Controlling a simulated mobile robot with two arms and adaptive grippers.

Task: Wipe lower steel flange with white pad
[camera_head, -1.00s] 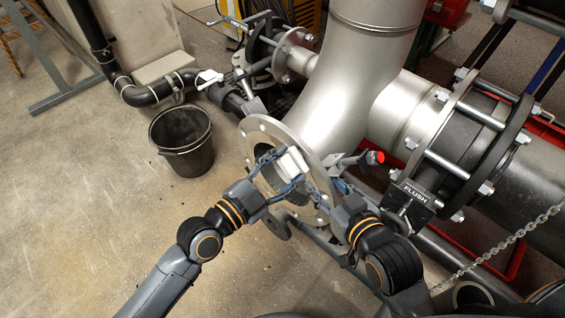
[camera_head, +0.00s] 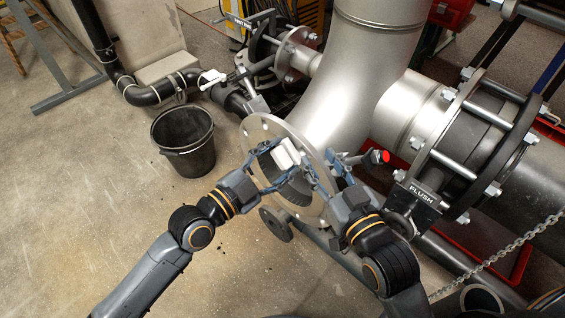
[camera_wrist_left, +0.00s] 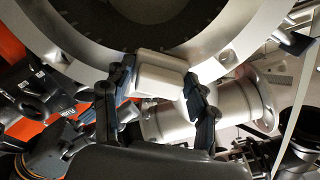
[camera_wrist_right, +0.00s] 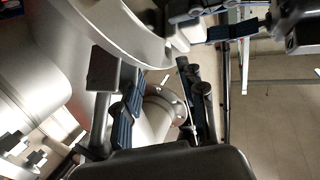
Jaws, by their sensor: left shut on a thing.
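The white pad (camera_head: 286,153) is between the fingers of my left gripper (camera_head: 277,169), in front of the lower steel flange (camera_head: 262,128). The flange is a wide ring with bolt holes at the open end of the big steel pipe. In the left wrist view the pad (camera_wrist_left: 160,74) is gripped between both fingers and overlaps the flange's rim (camera_wrist_left: 84,52); I cannot tell whether it touches. My right gripper (camera_head: 325,172) is at the flange's right side. In the right wrist view its fingers (camera_wrist_right: 160,103) are apart with nothing between them.
A black bucket (camera_head: 184,140) stands on the floor at left, with free floor before it. A "FLUSH" sign (camera_head: 421,192) and a chain (camera_head: 500,250) are at right.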

